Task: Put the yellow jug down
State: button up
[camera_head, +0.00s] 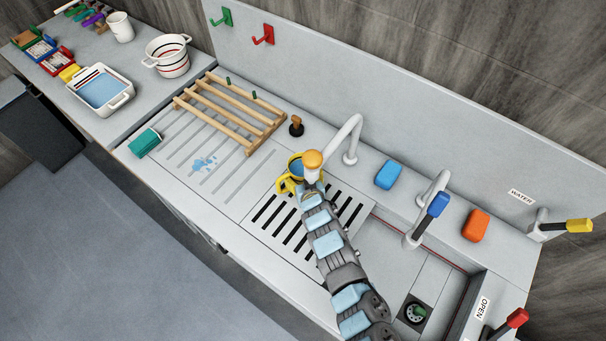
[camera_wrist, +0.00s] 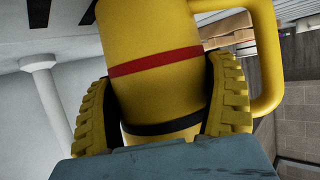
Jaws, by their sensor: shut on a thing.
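The yellow jug (camera_head: 284,186) is at the end of my arm, above the left part of the slotted drain grate. Something blue shows inside its open top in the head view. In the wrist view the jug (camera_wrist: 155,40) has a red band, a black band and a yellow handle at the right. My gripper (camera_wrist: 165,105) is shut on the jug, with a ribbed yellow finger on each side of its body. In the head view my arm hides part of the jug and the fingers. I cannot tell whether the jug's base touches the surface.
A white spout (camera_head: 352,135) stands close behind the jug. A wooden rack (camera_head: 232,112) and a teal block (camera_head: 145,142) lie on the left drainboard, near a blue wet patch (camera_head: 205,162). The slotted grate (camera_head: 270,215) has free room. Blue (camera_head: 389,175) and orange (camera_head: 475,225) sponges lie right.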

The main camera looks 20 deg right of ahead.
jog(key=o, duration=1)
jog(key=shift+r, duration=0.2)
jog(key=v, duration=1.2)
